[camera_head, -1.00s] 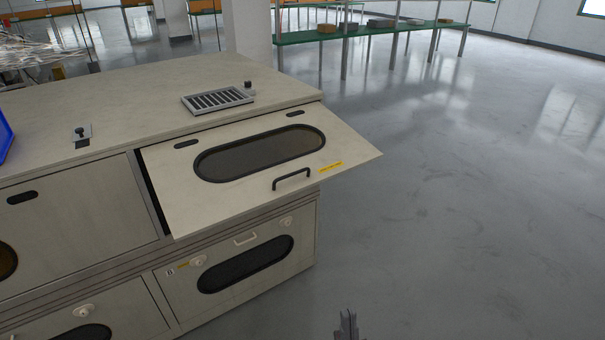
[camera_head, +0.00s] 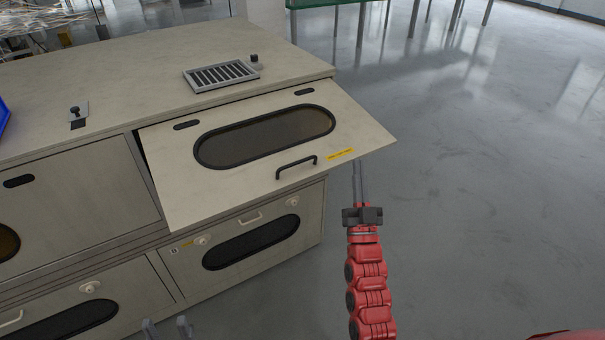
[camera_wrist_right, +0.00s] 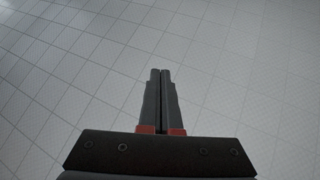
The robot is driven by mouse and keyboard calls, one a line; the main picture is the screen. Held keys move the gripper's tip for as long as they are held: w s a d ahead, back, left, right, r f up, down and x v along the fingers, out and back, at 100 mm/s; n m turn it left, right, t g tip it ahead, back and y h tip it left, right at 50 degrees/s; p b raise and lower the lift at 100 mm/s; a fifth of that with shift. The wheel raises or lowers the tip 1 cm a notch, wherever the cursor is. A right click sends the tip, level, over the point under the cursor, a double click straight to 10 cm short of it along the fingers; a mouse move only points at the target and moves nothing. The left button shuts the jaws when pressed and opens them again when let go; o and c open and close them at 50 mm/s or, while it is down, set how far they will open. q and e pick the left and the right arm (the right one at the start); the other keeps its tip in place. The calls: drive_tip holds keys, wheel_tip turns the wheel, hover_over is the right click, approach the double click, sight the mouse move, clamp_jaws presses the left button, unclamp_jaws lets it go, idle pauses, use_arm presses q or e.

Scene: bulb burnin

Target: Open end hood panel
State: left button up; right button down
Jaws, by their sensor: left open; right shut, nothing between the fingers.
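The end hood panel (camera_head: 225,187) is a pale beige flap with a dark oval window, a black bar handle (camera_head: 296,167) and a yellow label. It stands tilted outward from the cabinet's top edge, with a dark gap along its left side. My right gripper (camera_head: 358,175) is shut and empty, pointing up at the panel's lower right edge. Its tips end at that edge; I cannot tell whether they touch it or reach beneath. The right wrist view shows its closed fingers (camera_wrist_right: 161,95) over bare floor. My left gripper (camera_head: 166,328) is open at the bottom edge, with only its fingertips visible.
The cabinet top (camera_head: 130,85) carries a slotted grey vent (camera_head: 221,76) and small black knobs. A closed neighbouring panel (camera_head: 85,190) is on the left, with lower doors (camera_head: 250,240) below. The floor (camera_head: 480,200) to the right is clear.

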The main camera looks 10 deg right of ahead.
drive_tip(key=w+a+r+n+g+y+p, duration=0.25)
drive_tip(key=w+g+y, duration=0.25)
drive_tip(key=w, duration=0.4)
drive_tip(key=s+a+n+g+y, duration=0.2)
drive_tip(key=a+n+g+y, duration=0.1)
drive_tip(key=a+n+g, duration=0.15)
drive_tip(key=n+g+p, duration=0.1)
drive_tip(key=g+p, duration=0.2)
drive_tip(key=g, duration=0.2)
hover_over(296, 177)
drive_tip(key=s+d, duration=0.1)
drive_tip(key=s, duration=0.3)
wheel_tip(296, 177, down, 7)
drive_tip(key=f, duration=0.1)
drive_tip(key=f+p, duration=0.1)
drive_tip(key=shift+w+d+f, duration=0.1)
drive_tip(key=shift+w+f, duration=0.2)
drive_tip(key=shift+f, duration=0.1)
drive_tip(key=shift+w+f, duration=0.1)
drive_tip(key=shift+f, duration=0.6)
